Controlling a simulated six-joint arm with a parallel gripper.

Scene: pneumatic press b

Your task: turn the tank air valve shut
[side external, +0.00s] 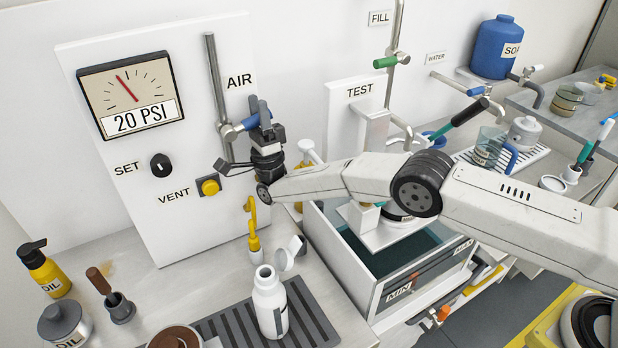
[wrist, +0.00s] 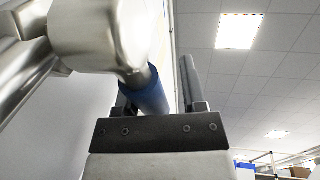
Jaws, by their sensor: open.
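The air valve (side external: 229,131) sits on the vertical metal pipe beside the AIR label, with a blue handle (side external: 250,122) pointing right and slightly up. My gripper (side external: 260,108) is at this handle, its fingers pointing up, with the wrist below. In the wrist view the round metal valve body (wrist: 98,35) is close and the blue handle (wrist: 151,96) runs down between my two open fingers (wrist: 158,88). The handle looks nearer the left finger; I cannot tell whether they touch. The fingers partly hide the handle in the side view.
The gauge (side external: 130,95) reads 20 PSI. Below the valve are the black SET knob (side external: 161,165) and yellow VENT button (side external: 209,187). A white bottle (side external: 269,303) stands on a dark rack. A water-filled tank (side external: 372,295) lies below my arm.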

